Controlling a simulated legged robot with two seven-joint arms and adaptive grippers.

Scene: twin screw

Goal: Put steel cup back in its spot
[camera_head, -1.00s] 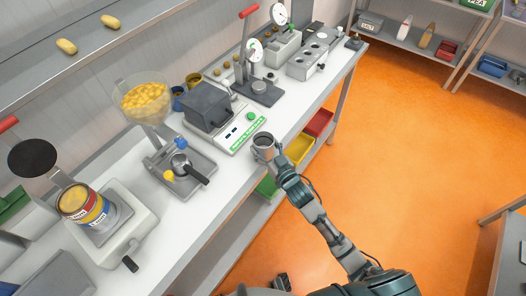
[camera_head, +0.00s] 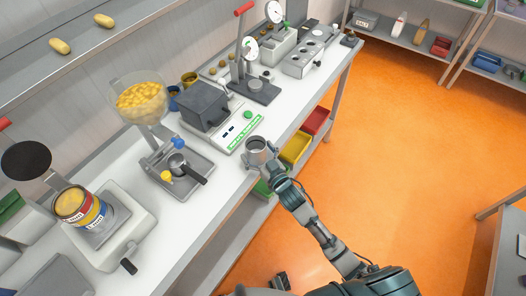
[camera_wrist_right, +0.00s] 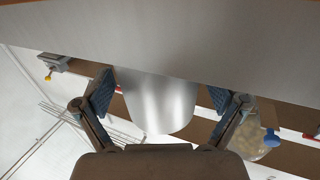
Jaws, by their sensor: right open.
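The steel cup (camera_head: 257,144) is upright with its open mouth up, by the front edge of the white bench (camera_head: 207,215), in front of the scale. My right gripper (camera_head: 258,160) is at the cup, reaching in from the front. In the right wrist view the steel cup (camera_wrist_right: 158,103) is between the two fingers of my right gripper (camera_wrist_right: 162,100). The fingers are apart, with a gap visible on the right side of the cup. Whether the cup's base touches the bench is hidden by the gripper. My left gripper is not seen.
A scale (camera_head: 240,133) with a green-marked front is just behind the cup. A dark grey box (camera_head: 203,107), a tray with a scoop (camera_head: 187,168) and a press (camera_head: 258,88) are nearby. Yellow (camera_head: 296,147) and red (camera_head: 316,121) bins sit below the bench edge.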

